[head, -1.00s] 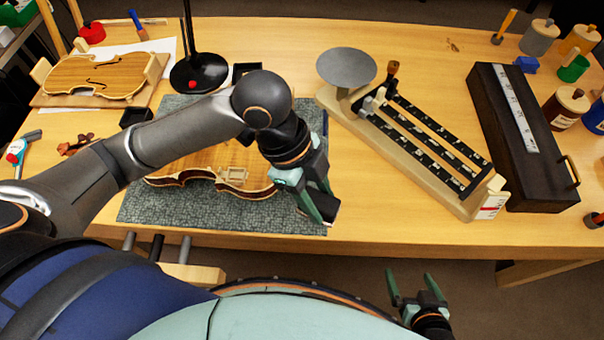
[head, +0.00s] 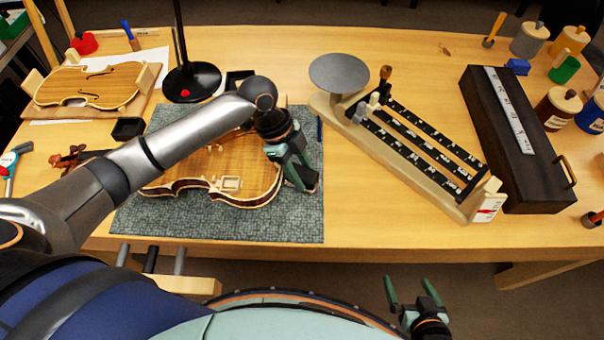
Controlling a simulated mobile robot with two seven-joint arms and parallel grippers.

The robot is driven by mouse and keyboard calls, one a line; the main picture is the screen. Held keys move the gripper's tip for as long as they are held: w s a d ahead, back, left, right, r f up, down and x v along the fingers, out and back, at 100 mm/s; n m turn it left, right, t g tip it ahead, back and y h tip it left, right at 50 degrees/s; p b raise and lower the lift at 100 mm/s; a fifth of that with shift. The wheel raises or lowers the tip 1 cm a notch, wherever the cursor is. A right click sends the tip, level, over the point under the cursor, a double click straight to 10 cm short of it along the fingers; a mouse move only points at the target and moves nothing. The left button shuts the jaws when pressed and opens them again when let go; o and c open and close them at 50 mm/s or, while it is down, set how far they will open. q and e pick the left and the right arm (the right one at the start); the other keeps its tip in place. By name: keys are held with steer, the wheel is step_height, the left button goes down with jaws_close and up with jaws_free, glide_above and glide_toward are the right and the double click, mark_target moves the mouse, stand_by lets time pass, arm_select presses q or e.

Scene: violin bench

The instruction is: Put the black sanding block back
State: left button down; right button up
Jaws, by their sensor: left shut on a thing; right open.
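My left gripper (head: 299,184) is shut on the black sanding block (head: 309,183), which is mostly hidden by the fingers. It holds the block over the right part of the grey-green mat (head: 270,226), just right of the violin body (head: 240,190). I cannot tell whether the block touches the mat. My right gripper (head: 408,285) is open and empty, in front of the table's front edge.
A small black tray (head: 128,128) sits at the mat's left edge; another (head: 238,78) is behind the mat, partly hidden. A lamp base (head: 191,82) stands at the back. A balance scale (head: 405,150) and dark case (head: 515,150) are on the right.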

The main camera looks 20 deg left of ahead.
arm_select(q)
steer(key=shift+f, duration=0.75)
steer(key=shift+f, duration=0.1)
steer(key=shift+c, duration=1.9)
jaws_free()
steer(key=v, duration=1.2)
steer(key=shift+d, duration=0.1)
